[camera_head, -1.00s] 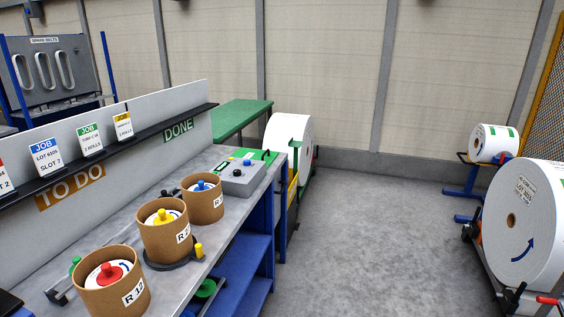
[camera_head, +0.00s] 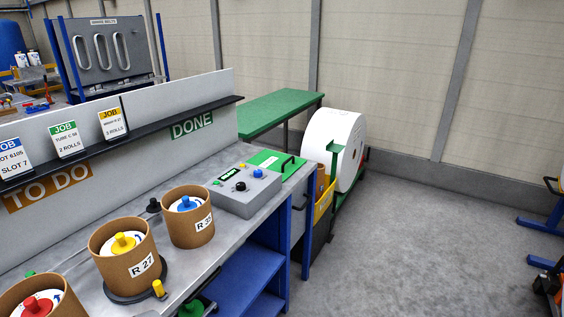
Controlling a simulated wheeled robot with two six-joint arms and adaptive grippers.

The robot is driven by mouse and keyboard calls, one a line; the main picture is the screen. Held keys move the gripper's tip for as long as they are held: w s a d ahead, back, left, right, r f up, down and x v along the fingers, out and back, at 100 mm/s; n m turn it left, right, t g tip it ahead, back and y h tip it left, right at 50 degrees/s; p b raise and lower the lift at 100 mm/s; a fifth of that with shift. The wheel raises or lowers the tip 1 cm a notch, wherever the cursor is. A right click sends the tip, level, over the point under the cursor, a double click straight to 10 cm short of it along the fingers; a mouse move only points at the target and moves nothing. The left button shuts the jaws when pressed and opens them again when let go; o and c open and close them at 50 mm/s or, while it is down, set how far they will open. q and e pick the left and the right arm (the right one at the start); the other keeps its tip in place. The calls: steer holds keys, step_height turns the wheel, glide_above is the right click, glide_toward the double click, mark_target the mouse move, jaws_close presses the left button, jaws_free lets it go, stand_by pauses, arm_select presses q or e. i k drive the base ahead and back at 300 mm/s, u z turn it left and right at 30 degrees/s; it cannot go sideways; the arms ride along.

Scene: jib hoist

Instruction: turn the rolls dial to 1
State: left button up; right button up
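A grey control box (camera_head: 245,190) sits on the grey workbench at its far end. On its top are a black round knob (camera_head: 240,186), a blue knob or button (camera_head: 258,173), a yellow button (camera_head: 242,166) and a small dark panel with green marks (camera_head: 228,174). I cannot read which knob is the rolls dial or where it points. Neither of my grippers shows in the view.
Brown tubs with a blue knob (camera_head: 186,204), a yellow knob (camera_head: 123,243) and a red knob (camera_head: 37,305) line the bench. A green table (camera_head: 278,113) and a large white roll (camera_head: 333,147) stand beyond.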

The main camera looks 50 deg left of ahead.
mark_target(257, 174)
steer(key=u, duration=0.3)
steer(key=i, duration=0.9)
steer(key=u, duration=1.3)
steer(key=i, duration=0.65)
steer(key=u, duration=0.6)
